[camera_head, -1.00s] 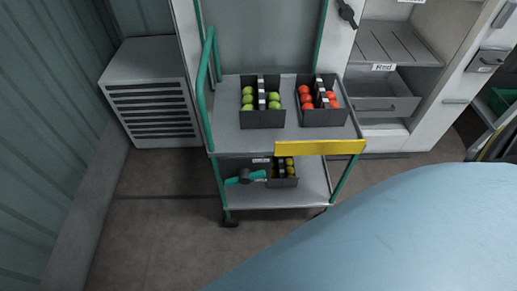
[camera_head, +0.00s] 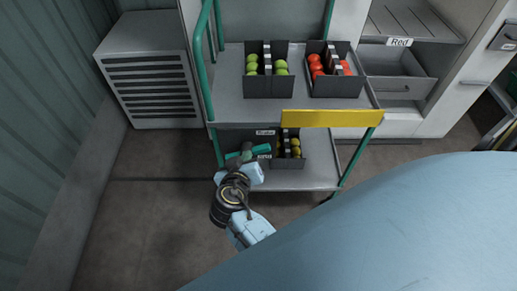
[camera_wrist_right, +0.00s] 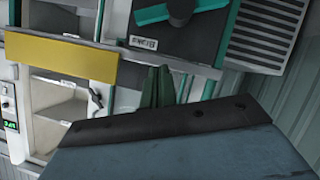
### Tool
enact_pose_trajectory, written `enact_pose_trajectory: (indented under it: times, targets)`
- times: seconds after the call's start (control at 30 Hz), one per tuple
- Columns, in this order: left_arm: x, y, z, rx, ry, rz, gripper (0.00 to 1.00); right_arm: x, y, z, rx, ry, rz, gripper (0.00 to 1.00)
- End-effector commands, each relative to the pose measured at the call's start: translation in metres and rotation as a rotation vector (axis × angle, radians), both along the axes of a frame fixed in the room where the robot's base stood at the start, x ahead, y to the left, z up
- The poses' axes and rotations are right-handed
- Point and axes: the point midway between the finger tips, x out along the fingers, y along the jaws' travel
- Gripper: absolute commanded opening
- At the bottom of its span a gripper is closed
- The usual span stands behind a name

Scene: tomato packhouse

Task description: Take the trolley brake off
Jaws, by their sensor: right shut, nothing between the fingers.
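The trolley (camera_head: 250,112) stands ahead, with green posts and handle, grey shelves and a yellow front panel. Its teal brake lever (camera_head: 261,150) is at the left front, between the shelves, lying roughly level. Small labels sit beside it; one appears to read Brake. My right gripper (camera_head: 247,150) is shut and empty, close in front of the lever and partly covering it; I cannot tell whether they touch. In the right wrist view its dark green fingers (camera_wrist_right: 156,86) are together, with the teal lever (camera_wrist_right: 205,5) and its dark hub beyond. My left gripper is out of view.
Grey crates of green tomatoes (camera_head: 266,87) and red tomatoes (camera_head: 335,88) stand on the top shelf. Another crate (camera_head: 290,162) is on the lower shelf. A grey louvred unit (camera_head: 152,68) stands at left. The floor (camera_head: 150,220) between is clear.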

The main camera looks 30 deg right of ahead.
Motion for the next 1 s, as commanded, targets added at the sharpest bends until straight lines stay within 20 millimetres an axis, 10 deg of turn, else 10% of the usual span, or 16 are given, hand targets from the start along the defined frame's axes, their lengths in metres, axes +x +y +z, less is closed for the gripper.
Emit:
enact_pose_trajectory:
  times: [0.53,1.0]
  targets:
    - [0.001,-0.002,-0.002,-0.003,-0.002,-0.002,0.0,0.009,-0.01,0.005,-0.011,-0.025,-0.02,0.0]
    - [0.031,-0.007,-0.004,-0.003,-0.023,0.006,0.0,0.073,-0.068,-0.032,-0.011,-0.024,-0.02,0.0]
